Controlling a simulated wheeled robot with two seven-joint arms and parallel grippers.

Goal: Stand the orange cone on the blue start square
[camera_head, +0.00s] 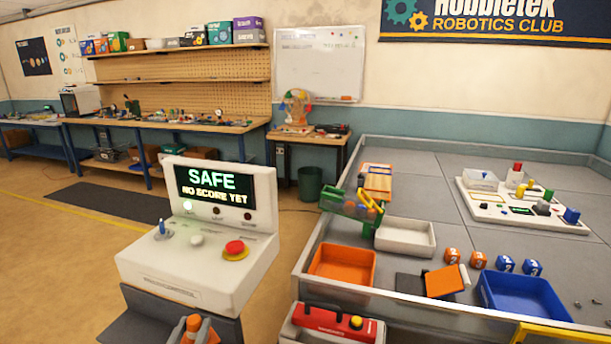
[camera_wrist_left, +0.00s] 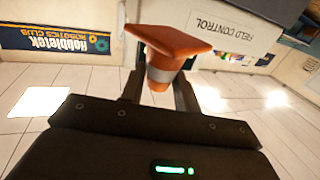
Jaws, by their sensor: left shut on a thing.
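The orange cone (camera_wrist_left: 170,42) has a square base and a pale band. In the left wrist view it sits between the two dark fingers of my left gripper (camera_wrist_left: 160,92), which is shut on it. Its base is at the top of that picture and its narrow end points down toward the gripper body. In the head view only an orange part of the cone (camera_head: 194,323) shows at the bottom edge, below the control console; the rest is cut off. I cannot make out the blue start square in either view. My right gripper is not in view.
The white console (camera_head: 150,262) with a red button stands close above the cone in the picture. To the right are a red toolbox (camera_head: 330,318) and the walled table with an orange tray (camera_head: 343,265) and a blue tray (camera_head: 525,297). Open floor (camera_head: 60,270) lies left.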

